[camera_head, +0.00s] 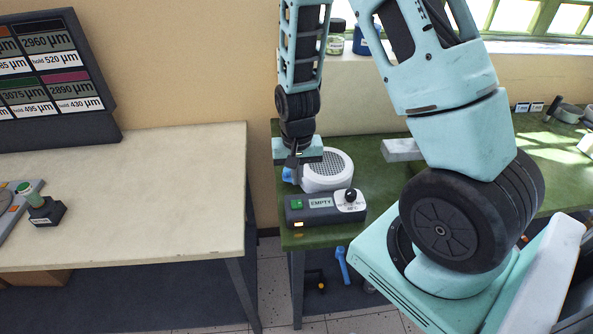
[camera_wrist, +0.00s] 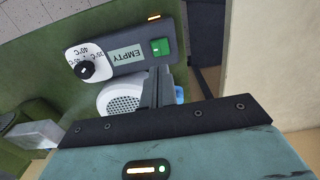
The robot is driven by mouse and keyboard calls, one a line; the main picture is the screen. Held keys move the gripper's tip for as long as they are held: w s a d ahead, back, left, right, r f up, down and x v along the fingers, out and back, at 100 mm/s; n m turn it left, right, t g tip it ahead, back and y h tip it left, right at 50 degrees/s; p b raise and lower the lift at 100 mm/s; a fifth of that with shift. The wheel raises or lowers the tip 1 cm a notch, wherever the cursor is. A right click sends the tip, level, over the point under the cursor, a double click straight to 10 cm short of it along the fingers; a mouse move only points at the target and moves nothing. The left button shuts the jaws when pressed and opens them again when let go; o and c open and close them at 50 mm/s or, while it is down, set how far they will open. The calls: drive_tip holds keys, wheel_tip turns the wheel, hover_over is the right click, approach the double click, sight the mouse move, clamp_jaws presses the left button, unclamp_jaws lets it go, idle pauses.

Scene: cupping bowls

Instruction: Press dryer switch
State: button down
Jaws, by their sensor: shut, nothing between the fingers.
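The dark control box (camera_head: 325,215) lies near the front left corner of the green table, with a green switch (camera_head: 297,204), an "EMPTY" label and a black knob (camera_head: 350,195) on a white dial. In the wrist view the green switch (camera_wrist: 160,47) is at the box's right end. A round white unit with a grille (camera_head: 328,168) stands behind the box; part of it is hidden in the wrist view (camera_wrist: 120,100). My gripper (camera_head: 293,172) points down behind the switch, its fingers shut and empty. In the wrist view its tips (camera_wrist: 158,72) appear just below the switch; contact cannot be told.
A blue part (camera_head: 287,174) sits beside the white unit. A pale block (camera_head: 401,150) lies on the green table (camera_head: 375,183). A cream table (camera_head: 150,190) stands to the left across a gap, with a dark display board (camera_head: 55,75) at its back.

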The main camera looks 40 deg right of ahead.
sight(297, 203)
drive_tip(key=shift+f+b, duration=2.6)
drive_tip(key=shift+f, duration=0.9)
drive_tip(key=shift+f, duration=0.15)
drive_tip(key=shift+f+b, duration=0.4)
drive_tip(key=shift+r, duration=0.2)
wheel_tip(297, 203, up, 9)
drive_tip(key=p, duration=0.7)
drive_tip(key=shift+p, duration=0.3)
